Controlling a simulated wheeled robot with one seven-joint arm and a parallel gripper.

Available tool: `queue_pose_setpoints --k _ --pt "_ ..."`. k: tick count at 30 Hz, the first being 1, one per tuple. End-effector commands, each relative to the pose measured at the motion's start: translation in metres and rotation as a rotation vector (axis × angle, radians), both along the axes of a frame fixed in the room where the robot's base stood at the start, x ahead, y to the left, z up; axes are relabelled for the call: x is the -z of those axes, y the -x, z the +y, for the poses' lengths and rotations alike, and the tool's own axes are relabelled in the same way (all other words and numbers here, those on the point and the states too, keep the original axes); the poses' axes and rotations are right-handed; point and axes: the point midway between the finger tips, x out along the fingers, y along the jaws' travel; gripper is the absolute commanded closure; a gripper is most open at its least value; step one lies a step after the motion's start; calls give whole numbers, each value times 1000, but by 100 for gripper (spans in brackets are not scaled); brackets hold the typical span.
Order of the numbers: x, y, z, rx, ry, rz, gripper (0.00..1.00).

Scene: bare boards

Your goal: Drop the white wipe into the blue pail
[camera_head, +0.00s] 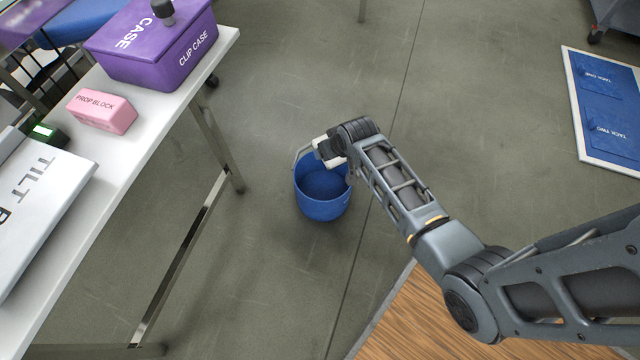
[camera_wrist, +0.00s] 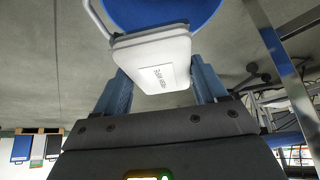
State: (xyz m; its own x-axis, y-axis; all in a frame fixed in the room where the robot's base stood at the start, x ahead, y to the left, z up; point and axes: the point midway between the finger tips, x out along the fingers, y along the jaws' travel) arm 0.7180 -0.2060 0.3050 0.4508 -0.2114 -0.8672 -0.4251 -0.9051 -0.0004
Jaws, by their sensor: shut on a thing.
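The blue pail (camera_head: 322,205) stands upright on the floor, with its open top up and a pale handle at its left rim. My gripper (camera_wrist: 160,68) is shut on the white wipe (camera_wrist: 148,58), a white block with small dark lettering held between the two blue fingers. In the head view the wipe (camera_head: 322,147) shows at the back rim of the pail, partly hidden by my wrist. In the wrist view the blue pail (camera_wrist: 165,12) shows just beyond the wipe. I cannot tell the height between wipe and rim.
A white table (camera_head: 150,125) at left holds a purple clip case (camera_head: 150,50), a pink prop block (camera_head: 102,110) and a white tilt board (camera_head: 40,200). Its metal legs stand left of the pail. A blue tack board (camera_head: 606,110) is at far right. Floor around the pail is clear.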

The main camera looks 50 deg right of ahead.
Motion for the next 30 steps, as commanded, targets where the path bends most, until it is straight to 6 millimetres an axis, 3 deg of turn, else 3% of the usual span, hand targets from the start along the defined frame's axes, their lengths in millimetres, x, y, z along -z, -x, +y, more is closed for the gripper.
queue_pose_setpoints --k 10,12,16,28,29,30 --pt "33 0 0 0 0 0 53" --pt "41 0 0 0 0 0 64" --pt "53 0 0 0 0 0 64" --pt "57 0 0 0 0 0 64" --pt "58 0 0 0 0 0 29" --pt "58 0 0 0 0 0 26"
